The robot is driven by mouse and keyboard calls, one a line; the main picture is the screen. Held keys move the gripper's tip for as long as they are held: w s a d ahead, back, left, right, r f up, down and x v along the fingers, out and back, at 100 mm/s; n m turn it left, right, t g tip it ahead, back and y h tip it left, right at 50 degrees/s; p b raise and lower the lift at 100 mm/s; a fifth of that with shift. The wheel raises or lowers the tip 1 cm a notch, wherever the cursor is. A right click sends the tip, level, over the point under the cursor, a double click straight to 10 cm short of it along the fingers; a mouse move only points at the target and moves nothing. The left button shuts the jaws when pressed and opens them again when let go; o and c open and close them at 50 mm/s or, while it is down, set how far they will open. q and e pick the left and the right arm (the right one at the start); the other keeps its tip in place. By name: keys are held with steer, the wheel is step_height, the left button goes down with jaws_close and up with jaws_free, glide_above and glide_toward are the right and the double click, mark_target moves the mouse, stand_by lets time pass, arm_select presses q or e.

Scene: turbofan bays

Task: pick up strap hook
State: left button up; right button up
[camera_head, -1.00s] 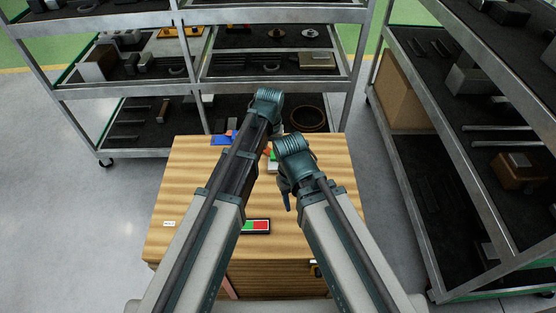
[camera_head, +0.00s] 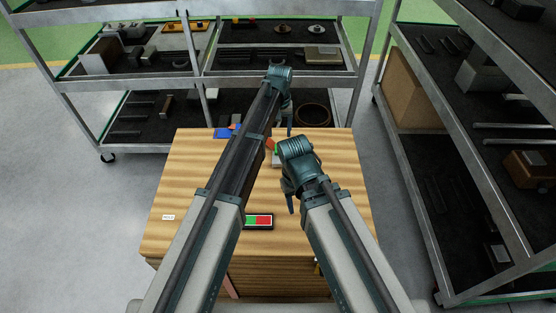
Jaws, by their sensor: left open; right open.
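I cannot pick out the strap hook for certain; it may be among the small parts partly hidden by my arms. A blue piece (camera_head: 222,133) lies at the far edge of the wooden table (camera_head: 190,185), with an orange-red bit beside it. A small green and grey item (camera_head: 276,157) shows between my arms. My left gripper (camera_head: 288,122) is open, pointing down over the table's far edge. My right gripper (camera_head: 290,204) is open, pointing down above the middle of the table. No object is visible in either gripper.
A black-framed green and red panel (camera_head: 258,221) lies near the table's front, and a white label (camera_head: 168,217) at its left. A shelf rack (camera_head: 130,82) loaded with parts stands behind the table; another rack (camera_head: 440,170) stands at the right.

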mark_target(278, 147)
arm_select(q)
steer(key=shift+f+b, duration=1.3)
steer(key=shift+f, duration=0.6)
arm_select(e)
steer(key=shift+f, duration=1.85)
arm_select(q)
steer(key=f+b, duration=0.5)
steer(key=shift+s+a+f, duration=0.1)
steer(key=shift+a+f, duration=0.05)
steer(key=shift+a, duration=0.1)
arm_select(e)
step_height(278, 147, down, 5)
steer(key=shift+f, duration=0.2)
steer(key=shift+r, duration=0.1)
arm_select(q)
jaws_close()
